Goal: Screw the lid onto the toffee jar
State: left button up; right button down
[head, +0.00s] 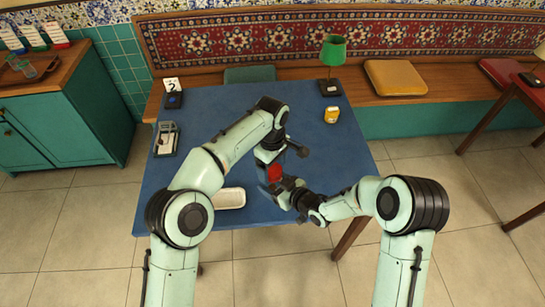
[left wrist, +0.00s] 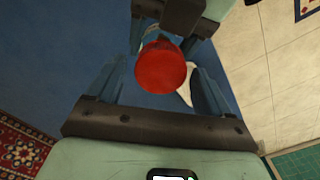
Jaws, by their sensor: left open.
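The round red lid (head: 275,172) shows between my two grippers over the front of the blue table. In the left wrist view the lid (left wrist: 162,70) is seen from above, between the spread fingers of my left gripper (left wrist: 158,76), with gaps on both sides. In the head view my left gripper (head: 270,162) comes down over the lid, open. My right gripper (head: 284,188) is low beside the lid, its fingers around or beside the toffee jar's place. The jar body is hidden under the lid and behind the grippers, so I cannot tell how the lid sits on it.
A white tray (head: 230,198) lies left of the grippers. A green lamp (head: 332,60), a small yellow item (head: 331,115), a grey holder (head: 166,138) and a number card stand (head: 173,95) are on the blue table (head: 215,105). The table's back middle is clear.

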pick_arm(q)
jog(key=shift+f, duration=0.35)
jog(key=c, duration=1.1)
jog(key=shift+o, duration=0.2)
jog(key=m, duration=0.5)
jog(key=shift+m, duration=0.4)
jog(key=m, duration=0.4)
jog(key=o, duration=1.2)
jog(key=shift+c, duration=0.2)
jog(key=shift+r, duration=2.3)
